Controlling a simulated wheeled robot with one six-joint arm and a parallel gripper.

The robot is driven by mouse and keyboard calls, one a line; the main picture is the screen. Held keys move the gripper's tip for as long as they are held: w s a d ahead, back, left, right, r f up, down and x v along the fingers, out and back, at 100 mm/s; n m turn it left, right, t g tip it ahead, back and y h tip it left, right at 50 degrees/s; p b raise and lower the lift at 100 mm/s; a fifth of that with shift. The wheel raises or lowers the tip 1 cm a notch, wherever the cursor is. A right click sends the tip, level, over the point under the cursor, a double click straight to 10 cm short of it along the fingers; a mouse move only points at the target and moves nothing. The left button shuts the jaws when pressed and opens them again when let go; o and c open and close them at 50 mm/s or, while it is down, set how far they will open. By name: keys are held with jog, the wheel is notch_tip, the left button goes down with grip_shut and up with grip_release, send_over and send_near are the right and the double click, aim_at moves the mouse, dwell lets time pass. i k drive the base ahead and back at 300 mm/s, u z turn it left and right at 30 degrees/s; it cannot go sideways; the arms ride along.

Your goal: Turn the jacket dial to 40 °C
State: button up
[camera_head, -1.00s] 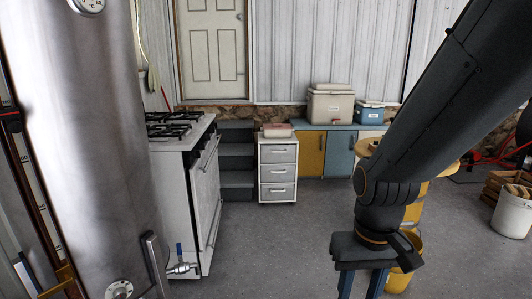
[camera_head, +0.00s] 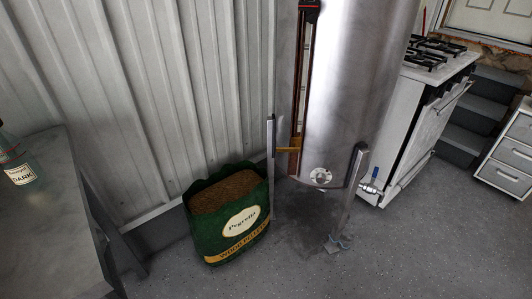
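A tall steel tank (camera_head: 350,80) stands on legs in the middle of the picture. Low on its front is a small round pale fitting (camera_head: 320,176), possibly a dial; it is too small to read any marks or setting. A narrow brown-framed vertical gauge (camera_head: 298,85) runs down the tank's left side, with a brass fitting (camera_head: 288,149) near its lower end. A tap with a blue handle (camera_head: 374,175) is at the tank's lower right. My gripper is out of the picture, so its distance from the tank is hidden.
A green sack of wood pellets (camera_head: 228,215) stands on the floor left of the tank. A white stove (camera_head: 425,120) stands close right of the tank. The floor in front is clear.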

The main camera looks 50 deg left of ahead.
aim_at(321, 178)
jog(key=u, duration=1.4)
jog(key=k, duration=1.25)
jog(key=u, duration=0.75)
jog(key=i, duration=1.45)
jog(key=z, duration=0.05)
